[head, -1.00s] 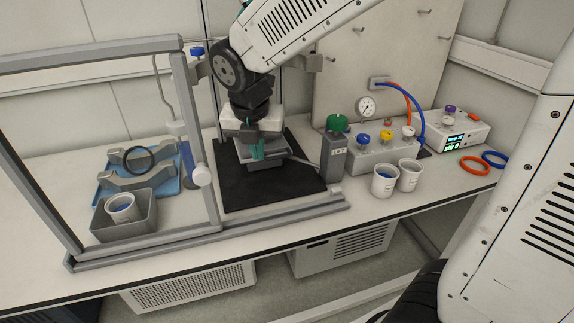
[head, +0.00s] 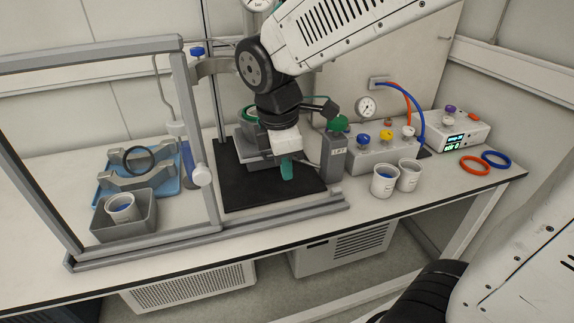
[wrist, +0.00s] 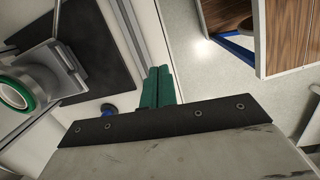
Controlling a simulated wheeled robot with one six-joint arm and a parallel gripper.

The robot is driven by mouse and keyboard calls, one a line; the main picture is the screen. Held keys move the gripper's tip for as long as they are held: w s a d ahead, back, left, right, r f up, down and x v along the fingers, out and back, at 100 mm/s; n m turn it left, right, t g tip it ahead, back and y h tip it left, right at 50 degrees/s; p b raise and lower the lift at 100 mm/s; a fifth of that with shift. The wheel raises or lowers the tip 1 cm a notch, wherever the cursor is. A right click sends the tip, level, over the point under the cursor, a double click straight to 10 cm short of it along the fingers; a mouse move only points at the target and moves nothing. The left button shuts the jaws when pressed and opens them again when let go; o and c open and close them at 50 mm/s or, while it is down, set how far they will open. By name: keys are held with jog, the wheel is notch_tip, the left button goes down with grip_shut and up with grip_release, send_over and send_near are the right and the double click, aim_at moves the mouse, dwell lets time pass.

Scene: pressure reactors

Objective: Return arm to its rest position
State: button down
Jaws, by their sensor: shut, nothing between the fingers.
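My gripper (head: 287,170) hangs from my white arm over the right part of the black mat (head: 245,190) in the head view. Its green fingers are together with nothing between them. The wrist view shows the same closed green fingers (wrist: 158,88), pointing away from the dark mounting plate. A metal vessel with a green ring (wrist: 16,94) stands on a grey stand at the left of the wrist view, apart from the fingers. In the head view, my gripper and wrist partly hide this vessel (head: 246,116).
A grey lift post with a green knob (head: 334,155) stands close right of my gripper. Beyond it are a valve block (head: 375,150), two white cups (head: 384,182) and a control box (head: 452,135). A grey frame (head: 203,150) stands left, before a grey bin (head: 122,225) and blue tray (head: 180,180).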

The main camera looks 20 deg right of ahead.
jog(key=s+d+r+m, duration=0.2)
jog(key=s+d+m, duration=0.1)
jog(key=s+m, duration=0.4)
jog(key=s+d+r+m+y, duration=0.1)
jog(key=s+d+m, duration=0.3)
jog(key=s+m, duration=0.4)
jog(key=shift+s+r+m+t+y, duration=0.2)
jog(key=shift+r+m+t+y, duration=0.1)
jog(key=shift+r+m+t, duration=0.15)
dwell(0.4)
